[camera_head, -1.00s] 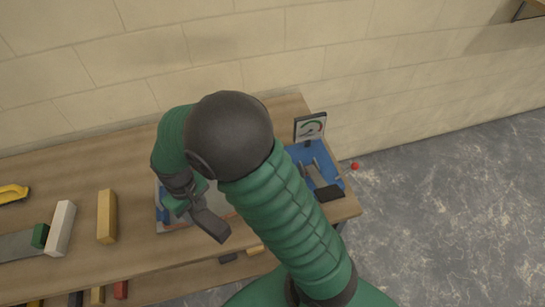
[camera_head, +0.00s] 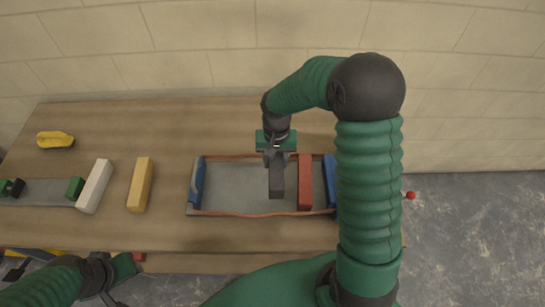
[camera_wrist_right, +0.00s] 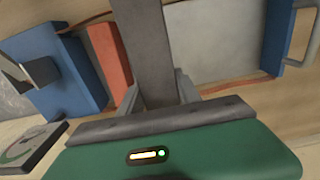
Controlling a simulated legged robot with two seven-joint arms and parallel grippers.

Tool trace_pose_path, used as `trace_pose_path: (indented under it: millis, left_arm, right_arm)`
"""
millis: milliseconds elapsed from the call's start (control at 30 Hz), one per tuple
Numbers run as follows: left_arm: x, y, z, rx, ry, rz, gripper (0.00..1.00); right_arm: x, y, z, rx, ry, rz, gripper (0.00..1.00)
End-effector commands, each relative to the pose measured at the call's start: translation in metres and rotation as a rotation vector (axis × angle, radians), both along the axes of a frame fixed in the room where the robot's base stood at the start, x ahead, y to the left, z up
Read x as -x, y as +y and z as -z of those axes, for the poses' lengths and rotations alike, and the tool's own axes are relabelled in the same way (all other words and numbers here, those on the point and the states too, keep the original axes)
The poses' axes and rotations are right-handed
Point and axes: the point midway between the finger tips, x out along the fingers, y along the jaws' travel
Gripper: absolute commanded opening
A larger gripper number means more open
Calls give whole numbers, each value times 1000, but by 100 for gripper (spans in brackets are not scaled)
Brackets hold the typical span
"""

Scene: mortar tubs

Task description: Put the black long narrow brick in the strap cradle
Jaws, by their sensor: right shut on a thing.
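The black long narrow brick (camera_head: 277,182) is held in my right gripper (camera_head: 276,157), which is shut on it. The brick also shows between the fingers in the right wrist view (camera_wrist_right: 146,45). It is over the strap cradle (camera_head: 232,212), a grey bed with blue ends and an orange-brown strap round its edges. Whether the brick touches the bed I cannot tell. A red brick (camera_head: 305,184) lies in the cradle just right of the black one, beside the right blue end. My left arm enters at the lower left; its gripper's jaws are not clear.
A yellow-handled tool (camera_head: 55,140) lies at the back left. My right arm hides the table's right end.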

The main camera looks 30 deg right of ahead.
Motion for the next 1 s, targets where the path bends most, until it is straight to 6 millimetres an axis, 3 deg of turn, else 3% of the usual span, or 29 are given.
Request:
trace_pose_path:
  millis: [467,700,1000]
  left_arm:
    - [0,0,70,0,0,1,36]
    - [0,0,81,0,0,0,36]
    - [0,0,82,0,0,0,36]
  right_arm:
    - [-1,0,73,2,-1,0,0]
    - [-2,0,98,1,1,-3,0]
    - [-2,0,102,1,-1,-2,0]
